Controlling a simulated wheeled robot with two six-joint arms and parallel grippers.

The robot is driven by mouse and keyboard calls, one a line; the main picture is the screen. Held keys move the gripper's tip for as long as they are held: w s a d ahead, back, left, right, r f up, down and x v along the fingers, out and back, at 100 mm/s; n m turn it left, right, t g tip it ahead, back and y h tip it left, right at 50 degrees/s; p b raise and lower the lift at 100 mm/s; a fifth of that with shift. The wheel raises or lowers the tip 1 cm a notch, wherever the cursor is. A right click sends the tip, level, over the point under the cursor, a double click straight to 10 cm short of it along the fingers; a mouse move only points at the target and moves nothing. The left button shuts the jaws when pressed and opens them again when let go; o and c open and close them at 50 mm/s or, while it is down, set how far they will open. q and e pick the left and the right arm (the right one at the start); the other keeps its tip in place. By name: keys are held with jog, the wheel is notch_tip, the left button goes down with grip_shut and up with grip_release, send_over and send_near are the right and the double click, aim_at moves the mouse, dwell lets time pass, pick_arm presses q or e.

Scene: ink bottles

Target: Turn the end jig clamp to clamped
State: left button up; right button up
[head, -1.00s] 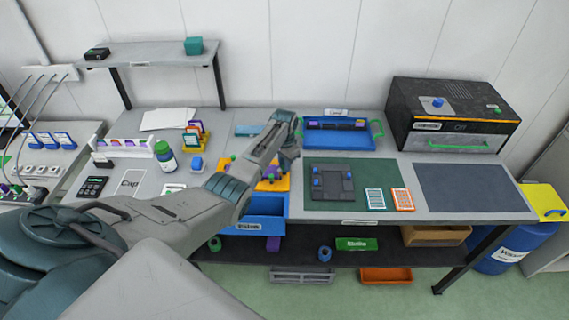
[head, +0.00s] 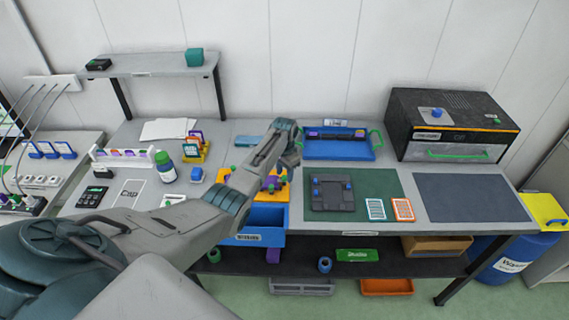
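An orange-yellow jig plate (head: 282,193) with several green knobs and purple parts lies on the bench, partly hidden behind my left arm. My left gripper (head: 291,160) hangs over the bench just above and behind the orange plate's right side. Its fingers are small and seen mostly from behind, so their opening and any contact are unclear. My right gripper is out of view.
A blue tray (head: 355,153) with green handles stands behind the fixture. A black oven-like box (head: 455,145) stands at the back right. A blue open drawer (head: 265,219) sticks out below the orange plate. White and orange cards (head: 402,209) lie on the mat. The dark mat (head: 470,197) is clear.

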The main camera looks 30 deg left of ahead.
aim_at(284, 177)
pick_arm(q)
notch_tip(284, 177, up, 10)
jog(key=b, duration=0.2)
jog(key=shift+b, duration=0.4)
